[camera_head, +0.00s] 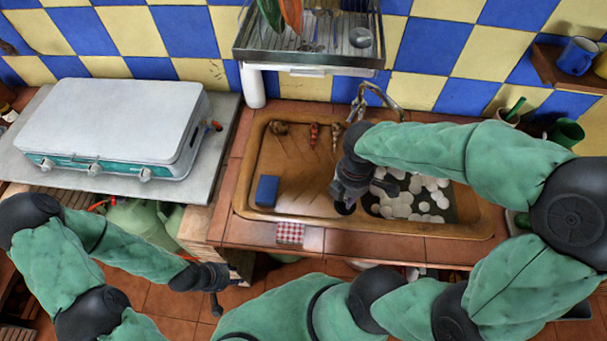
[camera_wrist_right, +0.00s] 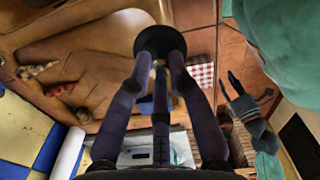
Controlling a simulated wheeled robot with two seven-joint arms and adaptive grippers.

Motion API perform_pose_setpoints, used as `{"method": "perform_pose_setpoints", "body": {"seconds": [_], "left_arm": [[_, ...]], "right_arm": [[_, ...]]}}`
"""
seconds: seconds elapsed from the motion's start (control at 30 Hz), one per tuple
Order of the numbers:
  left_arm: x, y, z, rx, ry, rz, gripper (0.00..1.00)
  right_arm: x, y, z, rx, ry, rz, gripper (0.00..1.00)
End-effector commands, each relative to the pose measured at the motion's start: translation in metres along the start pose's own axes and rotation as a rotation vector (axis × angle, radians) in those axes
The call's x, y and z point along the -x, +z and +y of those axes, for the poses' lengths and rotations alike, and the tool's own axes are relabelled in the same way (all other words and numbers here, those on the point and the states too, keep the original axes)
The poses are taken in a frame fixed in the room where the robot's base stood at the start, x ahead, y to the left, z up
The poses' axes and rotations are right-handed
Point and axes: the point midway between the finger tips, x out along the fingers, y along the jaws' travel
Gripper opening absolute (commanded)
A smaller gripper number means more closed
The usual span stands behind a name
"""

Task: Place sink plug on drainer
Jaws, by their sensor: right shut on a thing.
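My right gripper (camera_head: 345,203) is shut on the sink plug, a dark round disc (camera_wrist_right: 160,41) held at the fingertips in the right wrist view. In the head view it is above the sink, near the border between the ridged drainer (camera_head: 300,165) on the left and the basin on the right. The plug shows small and dark there (camera_head: 344,208). I cannot tell its exact height. My left gripper (camera_head: 218,288) is empty, with fingers apart, in front of the counter; it also shows in the right wrist view (camera_wrist_right: 232,88).
A blue sponge (camera_head: 266,190) and several small items near the back edge lie on the drainer. A checked cloth (camera_head: 290,233) lies at the front edge. The drainer's middle is clear.

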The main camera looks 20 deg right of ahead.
Motion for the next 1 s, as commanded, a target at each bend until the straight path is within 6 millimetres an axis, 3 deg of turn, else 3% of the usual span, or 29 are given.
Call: {"method": "perform_pose_setpoints", "body": {"seconds": [0.3,0.5,0.87,1.0], "left_arm": [[-0.017,0.0,-0.006,0.0,0.0,-0.001,0.4],[-0.028,-0.001,-0.01,0.0,0.0,0.0,0.4],[-0.034,-0.001,-0.012,0.0,0.0,0.0,0.4],[-0.04,-0.002,-0.014,0.0,0.0,0.0,0.4]], "right_arm": [[-0.034,-0.03,0.06,0.004,-0.002,-0.001,0.0],[-0.066,-0.043,0.086,0.001,-0.003,0.0,0.0],[-0.087,-0.052,0.105,0.001,0.0,0.0,0.0],[-0.104,-0.054,0.11,0.0,-0.003,0.0,0.0]]}}
